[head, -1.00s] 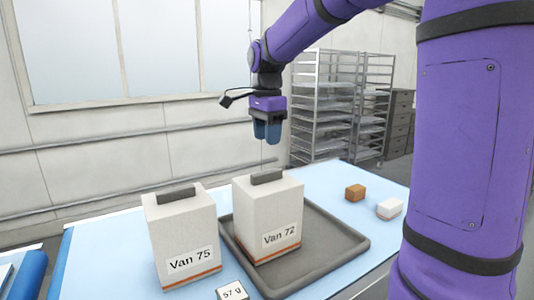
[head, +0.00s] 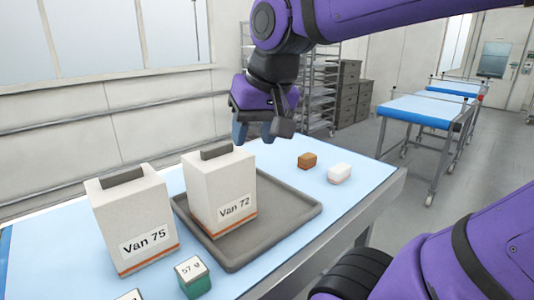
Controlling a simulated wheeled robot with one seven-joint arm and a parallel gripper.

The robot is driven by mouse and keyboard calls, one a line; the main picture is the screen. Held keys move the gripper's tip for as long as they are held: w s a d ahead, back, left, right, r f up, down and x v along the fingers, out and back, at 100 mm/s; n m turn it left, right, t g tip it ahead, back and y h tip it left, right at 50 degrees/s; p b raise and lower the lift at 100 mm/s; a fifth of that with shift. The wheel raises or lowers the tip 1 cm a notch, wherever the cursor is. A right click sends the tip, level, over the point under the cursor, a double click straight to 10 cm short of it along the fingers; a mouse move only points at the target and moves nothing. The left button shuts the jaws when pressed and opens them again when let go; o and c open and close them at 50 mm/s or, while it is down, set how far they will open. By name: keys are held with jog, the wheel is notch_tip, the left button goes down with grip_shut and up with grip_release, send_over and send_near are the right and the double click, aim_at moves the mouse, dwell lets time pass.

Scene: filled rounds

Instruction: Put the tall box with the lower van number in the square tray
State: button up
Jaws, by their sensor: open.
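The tall box labelled "Van 72" (head: 222,187) is white with an orange stripe and a dark grip on top. It stands upright in the grey square tray (head: 294,202), towards its left side. The tall box labelled "Van 75" (head: 128,215) looks alike and stands upright on the blue table, left of the tray. My gripper (head: 254,134) is open and empty. In the picture it shows above and to the right of the "Van 72" box, apart from it.
A green block (head: 195,279) marked "57 g" is in front of the tray, with another labelled item (head: 130,295) cut off at the bottom edge. Blue-topped tables (head: 424,108) stand further off.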

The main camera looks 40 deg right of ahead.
jog(key=s+f+n, duration=0.1)
jog(key=s+n, duration=0.1)
jog(key=s+f+n+t, duration=0.1)
jog(key=s, duration=0.1)
jog(key=shift+s+a+f+n, duration=0.1)
jog(key=shift+a+f+n, duration=0.2)
jog(key=shift+a+f, duration=0.1)
